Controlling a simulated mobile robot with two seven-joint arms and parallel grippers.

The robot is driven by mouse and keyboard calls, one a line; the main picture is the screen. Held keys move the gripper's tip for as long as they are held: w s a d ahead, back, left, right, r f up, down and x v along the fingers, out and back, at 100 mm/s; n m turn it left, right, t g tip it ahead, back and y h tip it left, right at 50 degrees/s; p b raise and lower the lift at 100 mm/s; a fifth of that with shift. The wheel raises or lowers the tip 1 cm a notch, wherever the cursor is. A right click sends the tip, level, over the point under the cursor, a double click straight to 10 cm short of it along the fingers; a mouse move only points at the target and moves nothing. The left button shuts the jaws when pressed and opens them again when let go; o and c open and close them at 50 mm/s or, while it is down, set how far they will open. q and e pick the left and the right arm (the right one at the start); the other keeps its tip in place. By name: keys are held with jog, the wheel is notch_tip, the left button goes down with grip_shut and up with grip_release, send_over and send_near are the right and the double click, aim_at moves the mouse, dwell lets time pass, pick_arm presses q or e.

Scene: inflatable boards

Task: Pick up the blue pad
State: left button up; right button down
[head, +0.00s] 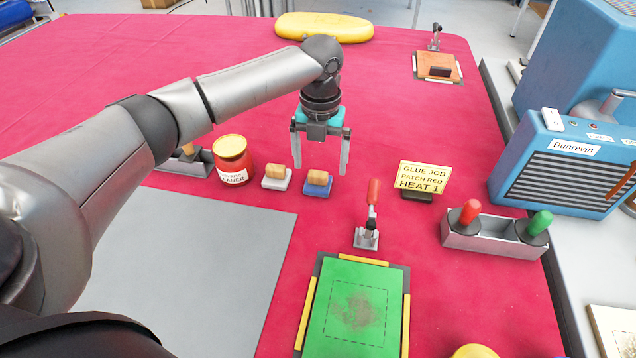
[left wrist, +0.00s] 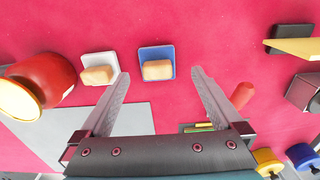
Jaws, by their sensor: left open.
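The blue pad (head: 318,188) is a small blue base with a tan block on top, lying on the red cloth. It also shows in the left wrist view (left wrist: 171,53), ahead of and between the fingertips. My left gripper (head: 319,168) is open and empty, pointing down above the blue pad, apart from it. In the left wrist view its two fingers (left wrist: 160,75) spread on either side. A similar white pad (head: 275,183) with a tan block lies just left of the blue pad; the wrist view shows it by the left finger (left wrist: 99,57). My right gripper is not seen.
A red can (head: 232,165) with a yellow lid stands left of the pads. A yellow sign (head: 424,177) and a red-handled clamp (head: 370,220) stand to the right. A green board (head: 355,325) lies in front. Open red cloth (head: 430,120) lies behind the sign.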

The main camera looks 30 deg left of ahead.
aim_at(318, 173)
pick_arm(q)
jog(key=f, duration=0.1)
jog(key=f+b, duration=0.1)
jog(key=f, duration=0.2)
jog(key=shift+s+a, duration=0.2)
jog(key=shift+s, duration=0.05)
jog(key=shift+f, duration=0.4)
jog(key=shift+c, duration=0.2)
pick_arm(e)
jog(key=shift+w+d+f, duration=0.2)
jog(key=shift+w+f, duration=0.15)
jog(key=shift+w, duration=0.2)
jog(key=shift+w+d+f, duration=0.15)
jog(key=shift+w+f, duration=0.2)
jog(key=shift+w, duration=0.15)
pick_arm(q)
jog(key=c, duration=1.3)
jog(key=shift+c, duration=0.2)
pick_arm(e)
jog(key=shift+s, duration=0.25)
pick_arm(q)
jog(key=shift+r, duration=0.2)
